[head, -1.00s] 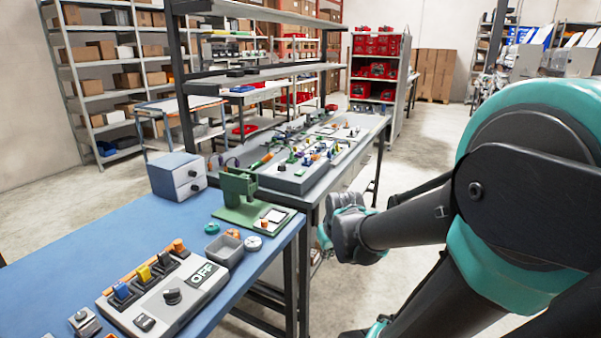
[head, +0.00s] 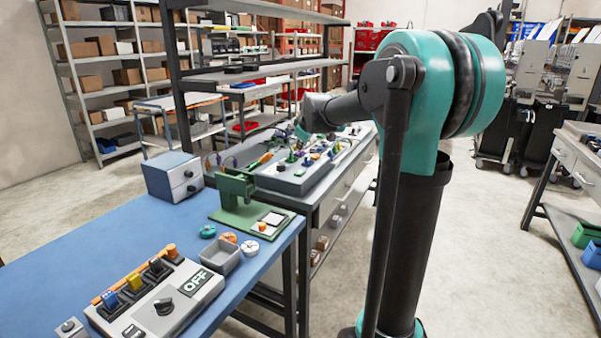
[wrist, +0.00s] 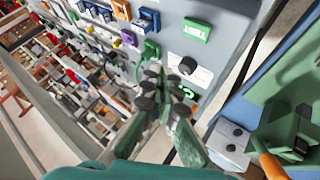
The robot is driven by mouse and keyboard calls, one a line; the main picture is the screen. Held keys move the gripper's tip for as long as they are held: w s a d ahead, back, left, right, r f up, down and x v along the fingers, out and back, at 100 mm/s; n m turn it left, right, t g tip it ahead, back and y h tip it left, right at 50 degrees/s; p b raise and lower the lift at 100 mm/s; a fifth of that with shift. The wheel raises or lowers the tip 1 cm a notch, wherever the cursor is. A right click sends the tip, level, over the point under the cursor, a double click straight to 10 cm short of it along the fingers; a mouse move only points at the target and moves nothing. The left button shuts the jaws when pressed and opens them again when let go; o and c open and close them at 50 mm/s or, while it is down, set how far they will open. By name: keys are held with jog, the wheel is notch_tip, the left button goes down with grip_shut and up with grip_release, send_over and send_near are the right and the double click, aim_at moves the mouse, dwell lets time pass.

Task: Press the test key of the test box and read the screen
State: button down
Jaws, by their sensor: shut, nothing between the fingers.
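The test box is a grey panel box (head: 285,182) on the grey bench in the head view. In the wrist view its face (wrist: 222,62) carries a green key marked TEST (wrist: 196,30) and a black round knob (wrist: 188,67). Below the knob is a green character like an "S" (wrist: 187,92) on the screen, partly covered by a finger, so I cannot read the whole screen. My gripper (wrist: 164,77) is shut and empty, over the panel, below and left of the TEST key and apart from it in the picture. In the head view the arm end hangs over the box.
Coloured plugs and cables (wrist: 125,38) crowd the panel's left part. The blue table (head: 120,235) holds a green press stand (head: 240,200), a grey drawer box (head: 173,178) and a switch box showing OFF (head: 200,284). Shelves (head: 265,72) rise behind the bench.

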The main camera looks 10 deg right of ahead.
aim_at(300, 173)
jog(key=shift+w+r, duration=0.55)
jog(key=shift+w, duration=0.25)
jog(key=shift+f, duration=0.1)
jog(key=shift+f, duration=4.35)
jog(key=shift+f, duration=0.1)
jog(key=shift+f, duration=0.3)
jog(key=shift+f, duration=0.45)
jog(key=shift+r, duration=0.9)
